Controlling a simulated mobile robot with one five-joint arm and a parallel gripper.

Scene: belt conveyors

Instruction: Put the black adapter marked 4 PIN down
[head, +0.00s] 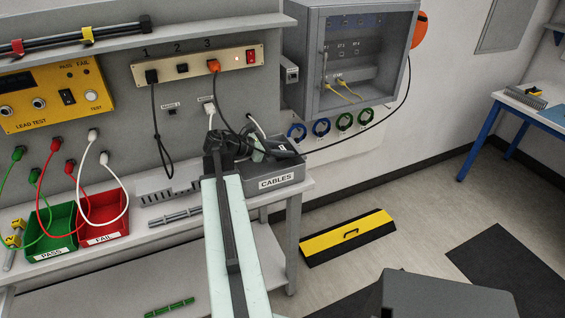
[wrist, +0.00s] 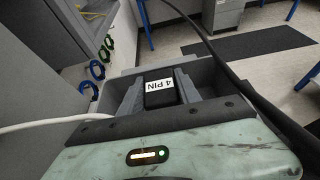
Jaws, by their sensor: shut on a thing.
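The black adapter (wrist: 161,99) with the white 4 PIN label sits between the two fingers of my gripper (wrist: 159,92) in the wrist view. My gripper is shut on it. In the head view my gripper (head: 250,148) is over the grey bin marked CABLES (head: 285,180), at the right end of the bench. The adapter is hard to make out there among the dark arm parts. In the wrist view the grey bin walls (wrist: 122,82) show around the fingers. Whether the adapter touches the bin floor cannot be told.
A black cable (wrist: 235,80) and a white cable (wrist: 50,123) pass close to my gripper. A socket strip (head: 195,66) is on the wall behind. Green PASS (head: 50,252) and red FAIL (head: 105,236) bins stand left. A yellow-black ramp (head: 347,237) lies on the floor.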

